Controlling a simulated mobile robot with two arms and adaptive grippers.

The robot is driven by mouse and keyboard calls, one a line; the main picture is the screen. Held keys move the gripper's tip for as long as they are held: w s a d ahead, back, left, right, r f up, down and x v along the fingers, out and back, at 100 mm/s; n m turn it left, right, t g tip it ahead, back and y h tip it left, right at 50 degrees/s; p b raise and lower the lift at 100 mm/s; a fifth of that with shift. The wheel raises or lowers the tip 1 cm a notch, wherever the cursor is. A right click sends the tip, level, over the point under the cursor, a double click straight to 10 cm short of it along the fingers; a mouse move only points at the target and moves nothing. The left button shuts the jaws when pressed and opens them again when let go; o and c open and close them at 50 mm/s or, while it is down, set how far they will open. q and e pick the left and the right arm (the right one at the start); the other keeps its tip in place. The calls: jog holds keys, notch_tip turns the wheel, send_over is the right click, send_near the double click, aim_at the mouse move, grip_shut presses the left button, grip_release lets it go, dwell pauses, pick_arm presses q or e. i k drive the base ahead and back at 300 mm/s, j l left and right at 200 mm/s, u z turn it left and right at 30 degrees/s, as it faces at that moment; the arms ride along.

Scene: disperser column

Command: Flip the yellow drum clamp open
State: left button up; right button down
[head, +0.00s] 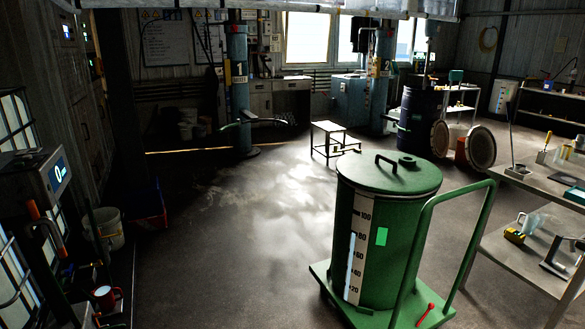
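I cannot clearly make out a yellow drum clamp in the head view. Two blue-green disperser columns stand at the back, column 1 (238,95) left of centre and column 2 (382,62) to the right. Low on column 1, arm-like parts (265,121) stick out to the side; they are too small and dark to tell whether a clamp is there or how it stands. A dark blue drum (418,118) stands near column 2. Neither of my grippers is in view.
A green lidded tank (388,230) on a green push cart (320,268) stands in front, right of centre. A small white-topped table (328,126) is behind it. Shelved benches (545,187) line the right. Floor left of the cart is clear.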

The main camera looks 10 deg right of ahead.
aim_at(335, 151)
jog(key=i+l, duration=0.15)
jog(key=i, duration=0.3)
jog(key=i+l, duration=0.15)
jog(key=i, duration=0.35)
jog(key=i+l, duration=0.15)
jog(key=i, duration=0.3)
jog(key=i+l, duration=0.15)
jog(key=i, duration=0.35)
jog(key=i+l+u, duration=0.4)
jog(key=i+j, duration=0.1)
